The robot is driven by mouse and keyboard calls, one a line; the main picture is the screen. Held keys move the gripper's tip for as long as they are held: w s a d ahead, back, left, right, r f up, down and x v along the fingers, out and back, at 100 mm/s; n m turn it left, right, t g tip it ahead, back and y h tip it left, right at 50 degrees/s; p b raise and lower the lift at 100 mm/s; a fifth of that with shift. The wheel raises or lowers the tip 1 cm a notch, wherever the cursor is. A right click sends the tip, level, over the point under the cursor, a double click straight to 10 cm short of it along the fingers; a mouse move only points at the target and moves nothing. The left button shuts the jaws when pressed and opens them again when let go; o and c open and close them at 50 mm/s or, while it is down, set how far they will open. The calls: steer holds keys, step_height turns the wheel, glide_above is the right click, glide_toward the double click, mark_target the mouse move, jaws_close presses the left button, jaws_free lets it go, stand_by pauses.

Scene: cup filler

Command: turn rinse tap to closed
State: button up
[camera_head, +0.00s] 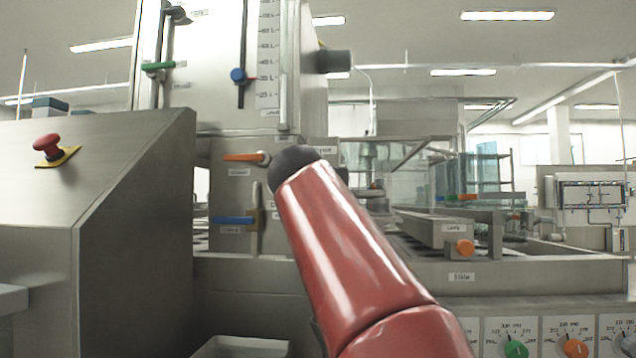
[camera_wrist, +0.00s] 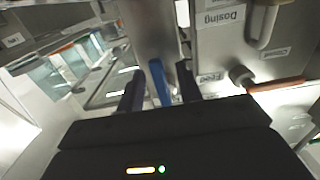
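In the wrist view, a blue tap handle (camera_wrist: 159,82) stands out in front of a round metal pipe (camera_wrist: 152,30). My gripper (camera_wrist: 160,85) is open, with one dark finger on each side of this handle and what look like narrow gaps between. No label reading rinse is legible, so I cannot tell for sure that this is the rinse tap. In the head view, my red arm hides the gripper and what is behind it. A blue lever (camera_head: 233,219) and an orange lever (camera_head: 245,157) lie level on the machine front, left of my arm.
In the wrist view, an orange handle (camera_wrist: 275,85) and a plate marked Dosing and Feed lie to the right. In the head view, a red button (camera_head: 48,146) sits on the left cabinet. An orange knob (camera_head: 460,246) and a trough (camera_head: 440,228) are to the right.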

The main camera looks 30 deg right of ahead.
steer(key=shift+w+d, duration=0.25)
steer(key=shift+w, duration=0.1)
jaws_close()
